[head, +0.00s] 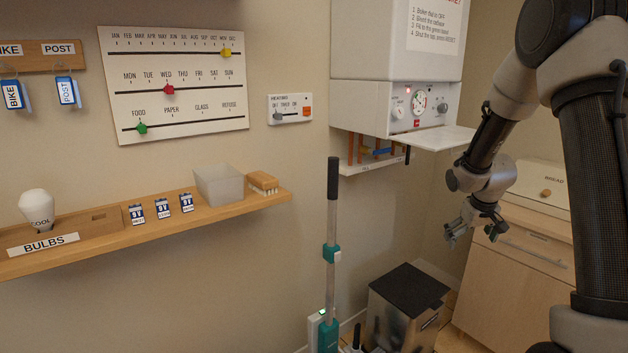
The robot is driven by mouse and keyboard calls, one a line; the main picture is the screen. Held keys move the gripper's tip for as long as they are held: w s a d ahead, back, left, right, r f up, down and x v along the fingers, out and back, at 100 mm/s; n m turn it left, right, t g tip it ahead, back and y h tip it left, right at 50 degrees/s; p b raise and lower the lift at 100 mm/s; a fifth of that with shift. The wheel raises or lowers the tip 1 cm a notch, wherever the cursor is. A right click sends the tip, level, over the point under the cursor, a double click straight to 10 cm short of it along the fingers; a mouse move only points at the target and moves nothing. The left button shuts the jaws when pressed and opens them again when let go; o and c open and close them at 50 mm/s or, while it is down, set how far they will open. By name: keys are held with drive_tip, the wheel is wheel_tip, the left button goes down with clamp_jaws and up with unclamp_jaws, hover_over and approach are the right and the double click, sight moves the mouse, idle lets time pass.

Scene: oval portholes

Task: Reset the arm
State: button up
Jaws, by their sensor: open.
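My arm, dark and grey, comes in from the right side of the head view. My gripper (462,235) hangs at its end, in front of the wooden cabinet and above and to the right of the metal bin. Its fingers are open and nothing shows between them. The gripper is small in this view. It looks apart from the bin and the cabinet.
A white boiler (415,112) with an open flap (440,138) is beside my forearm. A metal bin (395,318) and an upright grey-teal stick appliance (331,255) stand below. A wooden shelf (75,247) runs along the left wall. A cabinet (520,275) is behind my gripper.

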drive_tip(key=s+a+r, duration=0.2)
drive_tip(key=s+r, duration=0.4)
drive_tip(key=s, duration=0.5)
drive_tip(key=s+a+r+y, duration=0.1)
drive_tip(key=s+a+r, duration=0.2)
drive_tip(key=s+r, duration=0.4)
drive_tip(key=s+a+r, duration=0.3)
drive_tip(key=s+r, duration=0.4)
drive_tip(key=s, duration=0.8)
drive_tip(key=shift+s+a+r+m+t, duration=0.15)
drive_tip(key=shift+s+m+t, duration=0.15)
drive_tip(key=shift+s, duration=0.05)
